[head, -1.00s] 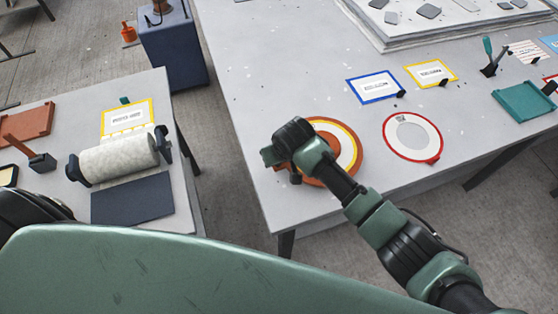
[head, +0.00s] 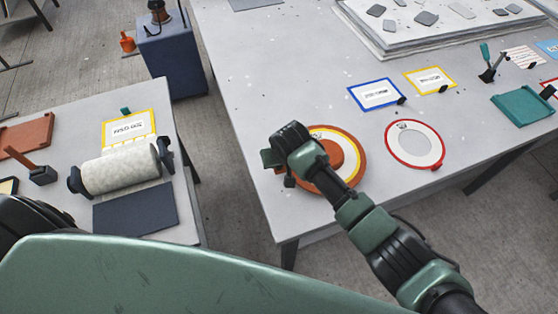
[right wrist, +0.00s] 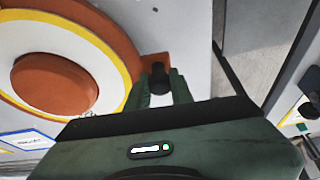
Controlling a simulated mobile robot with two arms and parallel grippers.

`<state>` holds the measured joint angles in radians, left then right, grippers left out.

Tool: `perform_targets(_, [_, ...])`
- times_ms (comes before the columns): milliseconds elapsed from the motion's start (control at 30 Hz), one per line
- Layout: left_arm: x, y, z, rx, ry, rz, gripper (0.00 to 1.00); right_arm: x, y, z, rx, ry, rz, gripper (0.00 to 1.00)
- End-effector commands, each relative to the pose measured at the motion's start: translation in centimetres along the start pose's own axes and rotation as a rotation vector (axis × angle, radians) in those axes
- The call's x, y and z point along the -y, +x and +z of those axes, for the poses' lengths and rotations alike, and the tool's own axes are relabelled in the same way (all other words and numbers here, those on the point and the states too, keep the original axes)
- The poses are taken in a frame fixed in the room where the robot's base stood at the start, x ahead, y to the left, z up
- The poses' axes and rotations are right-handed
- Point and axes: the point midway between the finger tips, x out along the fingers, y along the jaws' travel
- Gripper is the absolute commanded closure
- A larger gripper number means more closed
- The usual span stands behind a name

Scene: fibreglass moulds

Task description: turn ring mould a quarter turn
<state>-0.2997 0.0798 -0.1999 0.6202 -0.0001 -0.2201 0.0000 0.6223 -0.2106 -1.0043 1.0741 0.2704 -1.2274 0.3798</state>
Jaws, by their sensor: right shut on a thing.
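The ring mould (head: 352,141) is a round orange disc with yellow and white rings and a raised orange hub. It lies flat at the near left corner of the large table, partly hidden by my right arm. In the right wrist view its orange rim (right wrist: 117,37) is left of the fingers. My right gripper (head: 271,159) is at the mould's left edge. In the right wrist view its green fingers (right wrist: 160,88) are shut on a dark upright peg (right wrist: 158,75) beside an orange tab at the rim. My left gripper is not in view.
A red-rimmed disc (head: 388,150) lies right of the mould. Blue-edged (head: 375,94) and yellow-edged (head: 430,80) cards lie behind. A teal tray (head: 522,108) is farther right. A separate table (head: 160,98) with a pale roll (head: 120,168) stands left across a gap.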

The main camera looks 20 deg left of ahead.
Motion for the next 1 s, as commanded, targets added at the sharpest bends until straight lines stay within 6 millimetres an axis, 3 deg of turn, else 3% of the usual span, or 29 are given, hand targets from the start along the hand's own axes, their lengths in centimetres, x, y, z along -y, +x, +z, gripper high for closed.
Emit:
perform_targets(67, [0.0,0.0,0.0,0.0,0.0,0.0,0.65,0.1,-0.2,-0.3,-0.007,-0.002,-0.001,1.0])
perform_targets(100, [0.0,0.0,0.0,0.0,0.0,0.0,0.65,0.1,-0.2,-0.3,-0.007,-0.002,-0.001,0.67])
perform_targets(167, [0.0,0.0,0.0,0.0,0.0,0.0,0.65,0.0,-0.1,-0.3,-0.007,-0.002,-0.001,0.56])
perform_targets(567, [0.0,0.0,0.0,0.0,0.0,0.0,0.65,0.1,-0.6,-0.1,-0.004,-0.001,-0.002,0.56])
perform_targets(1000, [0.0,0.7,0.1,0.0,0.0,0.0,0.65,0.0,-6.5,-0.1,-0.006,-0.002,-0.001,0.56])
